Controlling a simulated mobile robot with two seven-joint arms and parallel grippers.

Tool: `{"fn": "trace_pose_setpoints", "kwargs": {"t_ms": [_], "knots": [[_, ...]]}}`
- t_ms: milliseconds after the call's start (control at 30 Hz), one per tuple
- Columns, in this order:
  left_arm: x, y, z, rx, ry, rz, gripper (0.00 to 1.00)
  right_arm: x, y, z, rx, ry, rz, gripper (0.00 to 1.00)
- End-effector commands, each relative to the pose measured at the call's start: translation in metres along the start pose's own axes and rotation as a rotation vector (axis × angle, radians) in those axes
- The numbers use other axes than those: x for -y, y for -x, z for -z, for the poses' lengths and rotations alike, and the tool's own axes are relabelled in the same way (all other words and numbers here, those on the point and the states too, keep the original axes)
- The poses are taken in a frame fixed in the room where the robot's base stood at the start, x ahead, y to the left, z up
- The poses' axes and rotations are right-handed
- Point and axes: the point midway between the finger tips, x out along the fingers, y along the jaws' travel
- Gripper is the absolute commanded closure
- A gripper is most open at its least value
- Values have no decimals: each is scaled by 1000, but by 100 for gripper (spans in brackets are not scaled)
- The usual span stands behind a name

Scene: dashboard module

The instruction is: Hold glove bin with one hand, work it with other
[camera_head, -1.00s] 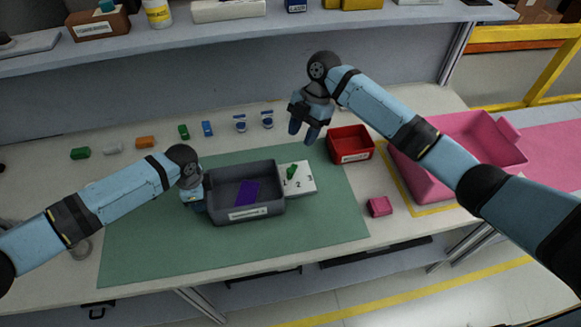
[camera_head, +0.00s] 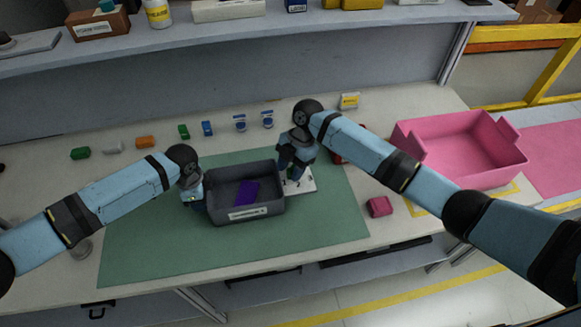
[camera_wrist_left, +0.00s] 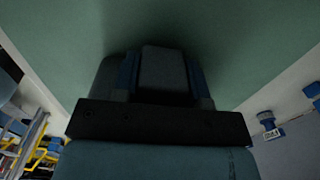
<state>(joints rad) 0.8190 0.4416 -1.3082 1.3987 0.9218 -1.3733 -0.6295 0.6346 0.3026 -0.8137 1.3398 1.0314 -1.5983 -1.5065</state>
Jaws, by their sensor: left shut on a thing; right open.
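The grey bin (camera_head: 268,207) with a white label on its front stands upright on the green mat (camera_head: 150,240). A purple piece (camera_head: 247,191) lies inside it. My left gripper (camera_head: 194,197) is shut on the bin's left wall. In the left wrist view, a dark grey part (camera_wrist_left: 165,72) shows at its fingers, too dim to tell clearly. My right gripper (camera_head: 288,172) is open, fingers down, over the white numbered card (camera_head: 305,184) just behind and right of the bin. The green piece seen on that card earlier is hidden by the gripper.
Small green, white, orange and blue items line the back, with blue-and-white ones (camera_head: 240,123). A pink tub (camera_head: 470,150) stands right, a pink block (camera_head: 379,206) near the front. My right arm mostly hides a red bin (camera_head: 337,157). The mat's front is clear.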

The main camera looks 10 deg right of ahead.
Motion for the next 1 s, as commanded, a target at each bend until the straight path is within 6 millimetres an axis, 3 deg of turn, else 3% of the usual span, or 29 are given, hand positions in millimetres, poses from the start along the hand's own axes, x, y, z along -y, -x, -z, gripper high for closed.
{"fn": "trace_pose_setpoints", "kwargs": {"t_ms": [67,233,833,867,900,967,1000], "knots": [[0,1,0,-1,0,1,98,0,0,0,0,0,0,61],[0,1,0,-1,0,1,98,0,0,0,0,0,0,100],[0,1,1,-2,-1,1,98,-4,0,1,0,-122,-50,100],[0,1,1,-2,-1,1,98,-4,0,1,0,-122,-50,80],[0,1,1,-2,-1,1,98,-4,0,1,0,-121,-50,71],[0,1,1,-2,-1,1,98,-4,0,1,0,-121,-50,57],[0,1,1,-2,-1,1,98,-4,0,1,0,-121,-50,57]]}}
